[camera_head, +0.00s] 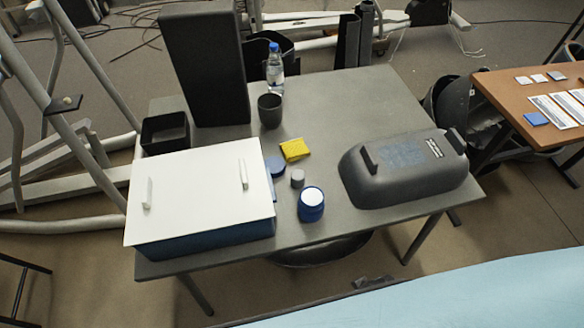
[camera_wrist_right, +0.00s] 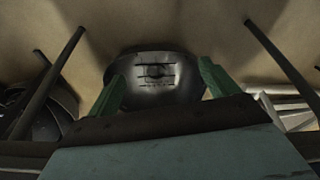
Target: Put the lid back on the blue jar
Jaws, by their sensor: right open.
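The blue jar (camera_head: 311,206) stands upright on the grey table near its front edge, with a white round top facing up. I cannot tell if that white is a lid or the jar's inside. A flat blue round piece (camera_head: 275,165), perhaps the lid, lies behind and left of the jar, partly hidden by the white-topped box. My right gripper (camera_wrist_right: 160,72) shows its two green fingers apart in the right wrist view, with nothing between them. It faces a dark rounded seat or bowl near the floor, away from the jar. My left gripper is in neither view.
A blue box with a white lid (camera_head: 200,190) takes up the table's left front. A small grey cylinder (camera_head: 297,178), a yellow pad (camera_head: 294,149), a dark cup (camera_head: 270,110) and a bottle (camera_head: 275,70) stand nearby. A dark case (camera_head: 405,168) lies at right.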

